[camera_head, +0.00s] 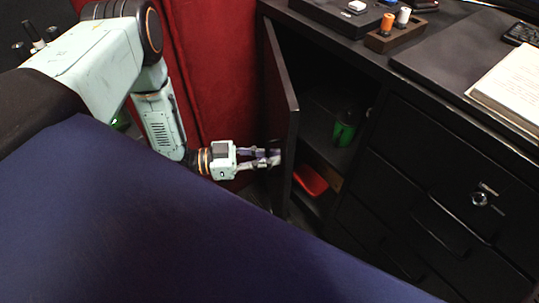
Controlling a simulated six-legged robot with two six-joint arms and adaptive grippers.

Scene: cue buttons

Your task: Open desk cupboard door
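The black desk cupboard door (282,110) stands swung open on the left of the cupboard. Its inside faces the compartment (325,100), where a green object (345,130) stands on the shelf and a red object (310,181) lies lower down. My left gripper (272,157) is on the outer left side of the door, with its fingertips close to or touching that face. The fingers are small and dark around the tips, so I cannot tell whether they hold a handle. My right gripper is not in view.
The desk top (350,35) carries a wooden block with orange and white pieces (390,35), and a paper pad (512,88). Black drawers (440,190) with a lock are right of the cupboard. A red curtain-like surface (215,70) is behind my arm.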

